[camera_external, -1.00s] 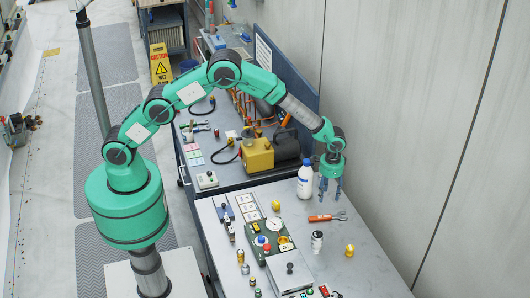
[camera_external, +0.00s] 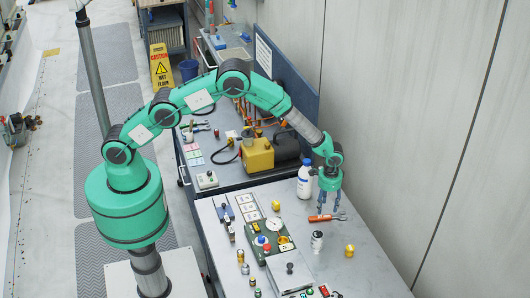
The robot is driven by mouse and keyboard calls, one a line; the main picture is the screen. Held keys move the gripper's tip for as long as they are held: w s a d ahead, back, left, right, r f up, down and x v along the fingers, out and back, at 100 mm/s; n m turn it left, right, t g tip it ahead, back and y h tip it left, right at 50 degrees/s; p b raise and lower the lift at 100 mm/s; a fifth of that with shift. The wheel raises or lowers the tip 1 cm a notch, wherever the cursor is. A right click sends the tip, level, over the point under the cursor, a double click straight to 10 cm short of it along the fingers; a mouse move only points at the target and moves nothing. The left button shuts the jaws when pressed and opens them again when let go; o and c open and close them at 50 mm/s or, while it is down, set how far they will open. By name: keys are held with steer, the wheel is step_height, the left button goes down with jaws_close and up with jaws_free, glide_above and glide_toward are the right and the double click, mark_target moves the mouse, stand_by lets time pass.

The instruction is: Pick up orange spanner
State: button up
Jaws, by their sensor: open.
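The orange spanner (camera_external: 325,217) lies flat on the grey metal table (camera_external: 370,268), its orange handle to the left and its metal jaw to the right. My gripper (camera_external: 328,210) points down with its fingers apart and nothing between them. Its fingertips are at or just above the spanner, around its middle in the picture. I cannot tell whether they touch it. The fingers cover a small part of the spanner.
A white bottle with a blue label (camera_external: 304,182) stands close to the left of my gripper. A small white-and-dark canister (camera_external: 316,241) and a yellow knob-like piece (camera_external: 349,251) stand in front. A green control box (camera_external: 268,238) is to the left. A wall rises at the right.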

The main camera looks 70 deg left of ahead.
mark_target(325, 217)
steer(key=shift+f, duration=0.65)
steer(key=shift+f+p, duration=0.4)
steer(key=shift+f, duration=2.2)
jaws_close()
steer(key=shift+r, duration=0.15)
step_height(325, 217, up, 10)
steer(key=shift+b, duration=0.4)
